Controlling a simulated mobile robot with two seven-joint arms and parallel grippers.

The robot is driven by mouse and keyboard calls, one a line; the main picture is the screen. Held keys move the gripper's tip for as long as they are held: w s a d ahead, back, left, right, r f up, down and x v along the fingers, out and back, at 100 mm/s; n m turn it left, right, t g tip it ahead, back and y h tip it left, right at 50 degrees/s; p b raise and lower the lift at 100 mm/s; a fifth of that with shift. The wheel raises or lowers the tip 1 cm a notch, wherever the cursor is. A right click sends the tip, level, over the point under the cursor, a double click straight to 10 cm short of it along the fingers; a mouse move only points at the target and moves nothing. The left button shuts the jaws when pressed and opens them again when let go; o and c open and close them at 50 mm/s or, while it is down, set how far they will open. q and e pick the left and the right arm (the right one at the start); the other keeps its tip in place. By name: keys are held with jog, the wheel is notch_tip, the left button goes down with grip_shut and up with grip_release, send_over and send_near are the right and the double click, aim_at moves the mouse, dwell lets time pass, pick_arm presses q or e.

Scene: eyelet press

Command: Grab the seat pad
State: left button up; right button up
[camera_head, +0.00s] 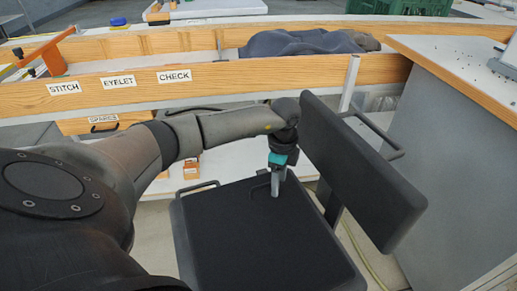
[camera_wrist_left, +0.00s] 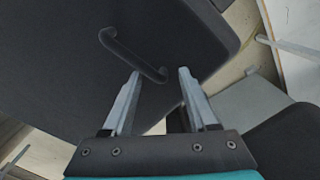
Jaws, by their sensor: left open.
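The seat pad (camera_head: 262,240) is a flat black cushion lying on the chair, below the backrest (camera_head: 358,160). It fills the upper left of the left wrist view (camera_wrist_left: 70,70), where a black loop handle (camera_wrist_left: 130,52) stands on its surface. My left gripper (camera_head: 276,192) points down over the pad's far part, close to the handle. In the left wrist view its two fingers (camera_wrist_left: 159,73) are open, with the near end of the handle showing between the tips. I cannot tell whether the tips touch the handle or pad. My right gripper is not in view.
The backrest stands close to the right of my left gripper. A grey bench (camera_head: 440,165) is at the right. Behind the chair is a wooden rail (camera_head: 230,75) labelled STITCH, EYELET and CHECK, with a dark cloth (camera_head: 300,43) beyond it. Another chair handle (camera_head: 195,187) shows at the seat's left.

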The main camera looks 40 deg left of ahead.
pick_arm(q)
jog(key=shift+f, duration=0.15)
grip_shut()
dwell(0.4)
dwell(1.0)
